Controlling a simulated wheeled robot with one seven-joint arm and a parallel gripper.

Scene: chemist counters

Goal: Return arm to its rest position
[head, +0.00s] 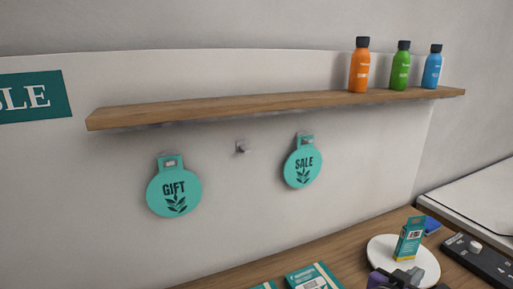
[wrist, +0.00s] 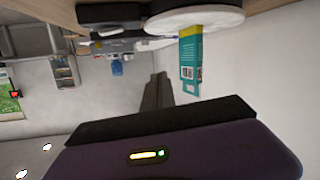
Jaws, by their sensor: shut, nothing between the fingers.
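My gripper (head: 404,276) shows at the bottom right edge of the head view, partly cut off by the frame. Its dark fingers (wrist: 158,90) are together in the wrist view, with nothing between them. It is in front of a white round stand (head: 381,250) on the wooden counter. A teal and yellow box (head: 410,240) stands upright on that stand. The wrist view is upside down; in it the box (wrist: 190,52) and the stand (wrist: 195,20) show at the top, apart from the fingers. Most of my arm is out of view.
A wooden shelf (head: 260,103) holds orange (head: 360,68), green (head: 400,70) and blue (head: 432,70) bottles. A black device (head: 480,262) lies right of the stand; teal packets (head: 312,278) lie left.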

